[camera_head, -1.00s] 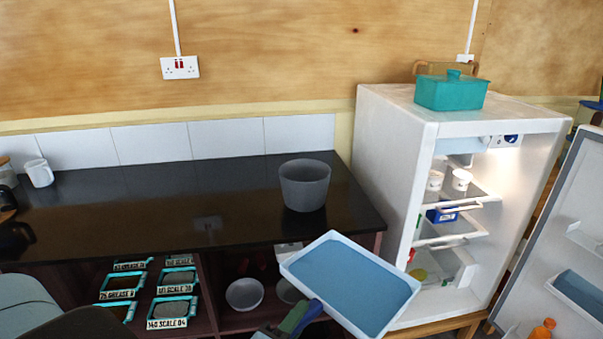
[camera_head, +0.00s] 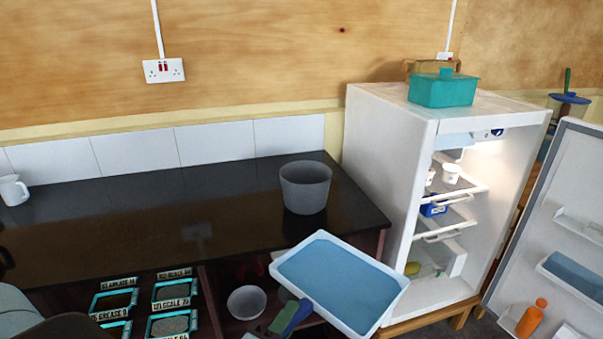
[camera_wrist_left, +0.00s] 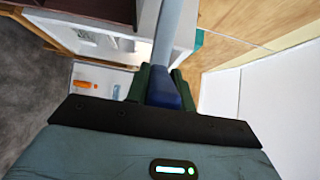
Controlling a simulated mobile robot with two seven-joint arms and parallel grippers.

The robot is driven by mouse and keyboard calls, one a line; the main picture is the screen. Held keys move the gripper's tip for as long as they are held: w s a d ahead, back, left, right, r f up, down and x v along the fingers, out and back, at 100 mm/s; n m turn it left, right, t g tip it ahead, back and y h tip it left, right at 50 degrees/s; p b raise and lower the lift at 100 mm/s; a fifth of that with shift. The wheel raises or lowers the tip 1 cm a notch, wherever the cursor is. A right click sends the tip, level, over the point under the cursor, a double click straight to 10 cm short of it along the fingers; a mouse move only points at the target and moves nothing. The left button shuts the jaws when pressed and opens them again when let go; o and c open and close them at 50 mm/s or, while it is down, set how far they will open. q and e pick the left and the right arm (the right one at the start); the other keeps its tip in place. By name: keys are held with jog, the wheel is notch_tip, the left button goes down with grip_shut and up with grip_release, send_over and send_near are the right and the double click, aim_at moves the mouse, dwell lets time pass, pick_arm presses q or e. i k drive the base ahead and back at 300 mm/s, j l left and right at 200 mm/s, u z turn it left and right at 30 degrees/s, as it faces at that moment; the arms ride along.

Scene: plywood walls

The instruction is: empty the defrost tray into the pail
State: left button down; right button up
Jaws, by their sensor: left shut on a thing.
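The defrost tray (camera_head: 385,322) is a shallow white tray with a blue layer of liquid, held in front of the counter. My left gripper (camera_head: 284,322) is shut at its near left side. In the left wrist view the gripper's dark green fingers (camera_wrist_left: 161,88) close on a dark blue part, and a grey-blue strip, seemingly the tray edge-on (camera_wrist_left: 176,35), runs up from it. The pail (camera_head: 305,190), grey and open-topped, stands upright on the counter behind the tray, apart from it. Its inside bottom is hidden. My right gripper is not in view.
The black counter (camera_head: 150,225) is clear left of the pail, except a white jug (camera_head: 13,190). The white fridge (camera_head: 390,140) stands open at right, its door (camera_head: 560,220) swung out, a teal pot (camera_head: 443,90) on top. Labelled trays and a bowl (camera_head: 246,302) sit below the counter.

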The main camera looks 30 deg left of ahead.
aim_at(305, 188)
jog(key=k+j, duration=0.1)
jog(key=j, duration=0.3)
jog(key=k+j+z, duration=0.1)
jog(key=j, duration=0.3)
jog(key=k+j, duration=0.15)
jog(key=j, duration=0.25)
jog(key=z, duration=0.05)
